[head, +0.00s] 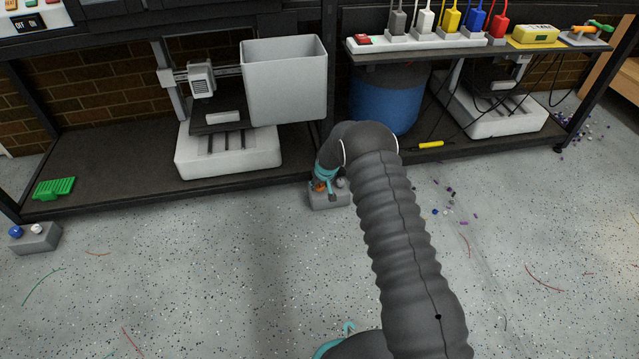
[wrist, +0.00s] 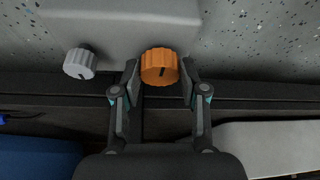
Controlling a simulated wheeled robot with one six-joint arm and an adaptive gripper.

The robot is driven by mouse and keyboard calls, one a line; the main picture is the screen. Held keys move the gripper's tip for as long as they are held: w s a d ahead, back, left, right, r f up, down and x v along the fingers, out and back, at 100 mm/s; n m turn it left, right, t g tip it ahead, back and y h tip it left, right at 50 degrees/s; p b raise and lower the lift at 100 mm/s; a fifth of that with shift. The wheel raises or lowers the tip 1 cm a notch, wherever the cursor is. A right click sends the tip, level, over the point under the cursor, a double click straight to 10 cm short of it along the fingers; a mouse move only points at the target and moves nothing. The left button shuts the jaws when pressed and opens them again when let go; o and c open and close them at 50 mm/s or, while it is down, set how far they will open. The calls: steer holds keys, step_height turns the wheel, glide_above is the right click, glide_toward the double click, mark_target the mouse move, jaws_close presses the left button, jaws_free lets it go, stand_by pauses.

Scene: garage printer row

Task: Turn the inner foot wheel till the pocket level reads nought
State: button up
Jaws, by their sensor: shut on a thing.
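An orange ribbed foot wheel (wrist: 159,67) with a dark mark on its face sits on a grey foot block (wrist: 120,22) in the wrist view. My gripper (wrist: 160,82) is shut on this wheel, one finger on each side. A grey ribbed wheel (wrist: 79,64) sits beside it on the same block, apart from the fingers. In the head view the block (head: 330,201) stands on the floor at the rack's front edge, partly hidden by my wrist. A yellow box (head: 535,34), perhaps the pocket level, lies on the right upper shelf; its reading is too small to tell.
Another foot block (head: 36,240) with blue and white knobs stands at the far left. A grey bin (head: 285,82), a blue drum (head: 386,102) and white printers stand on the rack. Coloured plugs fill a power strip (head: 430,42). The front floor is mostly clear, with scattered scraps.

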steer(key=shift+s+a+f+m+h+b, duration=0.15)
steer(key=shift+m+h+b, duration=0.25)
steer(key=shift+m, duration=0.75)
steer(key=shift+s+a+f+m+h+b, duration=0.1)
steer(key=shift+m+h+b, duration=0.3)
steer(key=shift+m, duration=1.15)
steer(key=o, duration=1.1)
steer(key=shift+o, duration=0.2)
steer(key=shift+w+d+r, duration=0.1)
steer(key=shift+r, duration=0.05)
steer(key=shift+r, duration=0.5)
steer(key=v, duration=1.1)
steer(key=shift+s+a, duration=0.25)
steer(key=shift+s, duration=0.1)
steer(key=shift+f, duration=0.15)
